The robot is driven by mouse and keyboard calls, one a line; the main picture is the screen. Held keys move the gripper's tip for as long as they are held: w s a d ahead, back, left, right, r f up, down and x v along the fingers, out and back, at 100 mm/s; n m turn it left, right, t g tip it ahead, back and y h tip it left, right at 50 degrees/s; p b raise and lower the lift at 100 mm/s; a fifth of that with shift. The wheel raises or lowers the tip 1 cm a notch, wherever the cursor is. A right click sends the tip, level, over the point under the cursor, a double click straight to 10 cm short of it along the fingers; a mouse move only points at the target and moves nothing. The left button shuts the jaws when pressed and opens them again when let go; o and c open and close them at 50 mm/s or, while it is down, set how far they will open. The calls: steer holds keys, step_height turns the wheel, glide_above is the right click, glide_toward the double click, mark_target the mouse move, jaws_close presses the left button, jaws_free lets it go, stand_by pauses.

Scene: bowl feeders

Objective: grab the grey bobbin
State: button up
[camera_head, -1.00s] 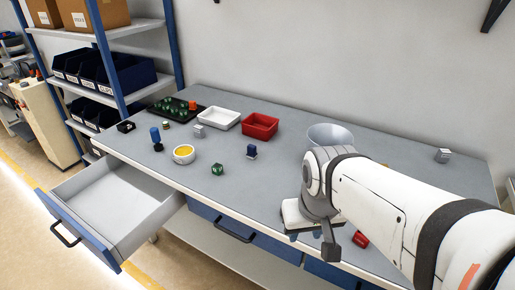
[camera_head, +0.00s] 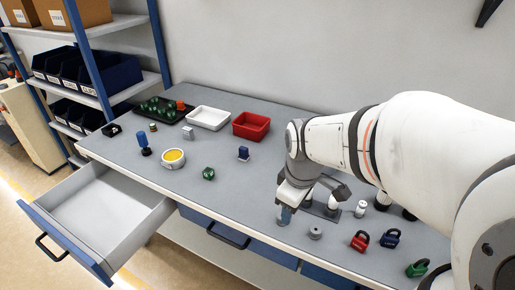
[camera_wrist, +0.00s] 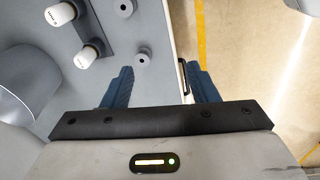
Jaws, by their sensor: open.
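The grey bobbin (camera_head: 315,232) stands near the front edge of the grey table, at the lower middle of the head view. In the wrist view, a small round grey piece with a dark centre hole, the bobbin (camera_wrist: 143,57), lies just beyond the fingers, nearer the left one. My gripper (camera_head: 284,214) hangs near the table's front edge, left of the bobbin and apart from it. In the wrist view my gripper (camera_wrist: 160,86) has its two blue fingers spread, with nothing held between them.
White-topped cylinders (camera_wrist: 88,54) stand close to the bobbin; another grey round piece (camera_wrist: 123,7) is farther up. A drawer (camera_head: 100,208) stands open at left.

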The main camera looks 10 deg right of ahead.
steer(key=w+f+n, duration=0.1)
steer(key=w+n, duration=0.1)
steer(key=n, duration=0.2)
steer(key=w+f+n+g, duration=0.1)
steer(key=w+f+n, duration=0.1)
steer(key=w+n, duration=0.1)
steer(key=w+f+n+p, duration=0.1)
steer(key=w+f+n, duration=0.1)
steer(key=n, duration=0.2)
steer(key=shift+w+d+f+n, duration=0.2)
steer(key=shift+n, duration=0.2)
steer(key=shift+w+f+n, duration=0.15)
steer(key=shift+f+n, duration=0.1)
steer(key=shift+n, duration=0.05)
steer(key=f, duration=0.7)
steer(key=shift+a+f+p, duration=0.25)
steer(key=shift+f+p, duration=0.05)
steer(key=shift+f, duration=0.1)
steer(key=c, duration=1)
